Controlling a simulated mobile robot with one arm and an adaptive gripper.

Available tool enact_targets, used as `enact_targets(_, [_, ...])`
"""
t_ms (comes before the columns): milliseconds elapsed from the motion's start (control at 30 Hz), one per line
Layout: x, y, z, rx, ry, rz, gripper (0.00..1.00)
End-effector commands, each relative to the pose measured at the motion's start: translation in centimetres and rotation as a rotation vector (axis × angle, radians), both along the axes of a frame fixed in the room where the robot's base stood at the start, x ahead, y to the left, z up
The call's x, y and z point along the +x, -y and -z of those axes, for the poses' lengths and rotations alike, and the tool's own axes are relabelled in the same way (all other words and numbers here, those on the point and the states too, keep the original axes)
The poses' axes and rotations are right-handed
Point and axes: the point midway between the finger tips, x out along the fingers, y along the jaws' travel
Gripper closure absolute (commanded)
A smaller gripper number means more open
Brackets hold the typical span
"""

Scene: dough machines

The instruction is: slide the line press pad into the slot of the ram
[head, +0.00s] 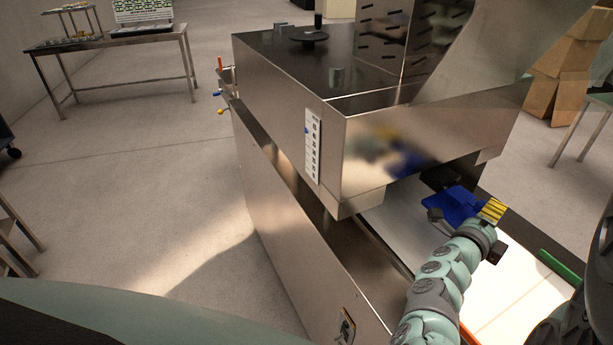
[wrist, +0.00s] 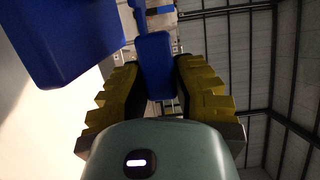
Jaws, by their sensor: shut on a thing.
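The line press pad (head: 455,203) is a blue piece under the right side of the steel machine in the head view. My gripper (head: 492,211), with yellow ribbed fingers, is at its right side. In the wrist view, my gripper (wrist: 160,90) is shut on a narrow blue part of the pad (wrist: 155,62), one finger on each side. A larger blue block (wrist: 70,35) fills the upper left there; I cannot tell how it joins the held part. A dark block (head: 439,178), perhaps the ram, shows just above the pad. Its slot is hidden.
The machine's steel housing (head: 290,110) overhangs a pale bed (head: 400,222) close to my arm. A green bar (head: 560,265) lies along the bed's right side. A steel table (head: 115,42) stands far left, cardboard boxes (head: 565,70) far right. Open floor lies left.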

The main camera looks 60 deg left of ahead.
Motion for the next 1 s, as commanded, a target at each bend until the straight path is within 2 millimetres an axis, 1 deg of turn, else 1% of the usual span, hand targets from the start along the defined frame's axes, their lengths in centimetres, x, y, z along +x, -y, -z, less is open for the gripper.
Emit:
enact_targets(367, [0.1, 0.0, -0.1, 0.000, 0.003, 0.003, 1.00])
enact_targets(1000, [0.4, -1.7, -0.2, 0.001, 0.005, 0.005, 1.00])
